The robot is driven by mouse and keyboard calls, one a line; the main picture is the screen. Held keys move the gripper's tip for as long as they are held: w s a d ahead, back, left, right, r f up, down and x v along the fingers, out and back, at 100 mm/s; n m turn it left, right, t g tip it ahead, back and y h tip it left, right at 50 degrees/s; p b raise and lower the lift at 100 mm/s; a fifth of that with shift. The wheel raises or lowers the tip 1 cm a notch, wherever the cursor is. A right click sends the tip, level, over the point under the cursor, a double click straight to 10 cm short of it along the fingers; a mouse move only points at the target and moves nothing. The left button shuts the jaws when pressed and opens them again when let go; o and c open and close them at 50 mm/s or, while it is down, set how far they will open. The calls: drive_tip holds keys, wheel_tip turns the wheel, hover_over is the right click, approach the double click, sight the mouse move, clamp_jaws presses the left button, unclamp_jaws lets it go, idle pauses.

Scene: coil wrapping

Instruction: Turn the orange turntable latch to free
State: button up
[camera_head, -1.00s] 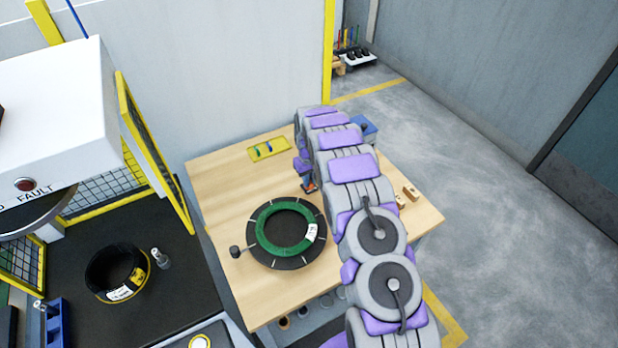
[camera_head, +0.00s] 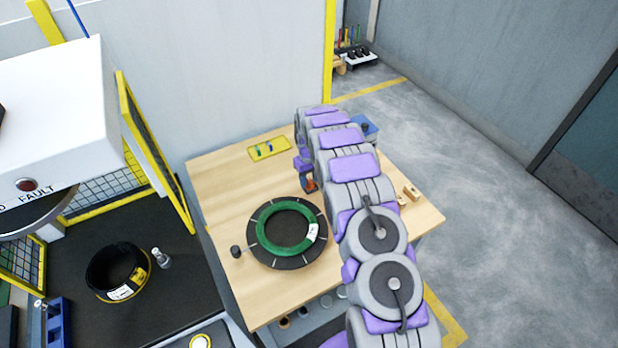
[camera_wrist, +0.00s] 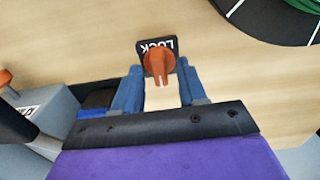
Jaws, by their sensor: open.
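The orange latch (camera_wrist: 157,63) shows in the wrist view, mounted on a small black plate (camera_wrist: 168,43) marked LOCK on the wooden table. My gripper (camera_wrist: 157,80) is open, with one blue finger on each side of the latch. The latch lies between the fingertips, with a visible gap on both sides, and I see no contact. In the head view a bit of orange (camera_head: 309,184) shows below my wrist; my arm hides most of that spot. The dark turntable (camera_head: 258,248) carries a green coil (camera_head: 263,235) with a white label.
A black knob (camera_head: 236,252) stands at the turntable's left. A yellow tray (camera_head: 268,148) lies at the table's back. Wooden blocks (camera_head: 411,193) lie right of my arm. A grey box with an orange part (camera_wrist: 45,110) is left in the wrist view.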

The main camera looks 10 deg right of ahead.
sight(309, 180)
wheel_tip(309, 180, up, 17)
drive_tip(key=p, duration=0.1)
drive_tip(key=shift+r, duration=0.15)
idle(0.4)
idle(0.4)
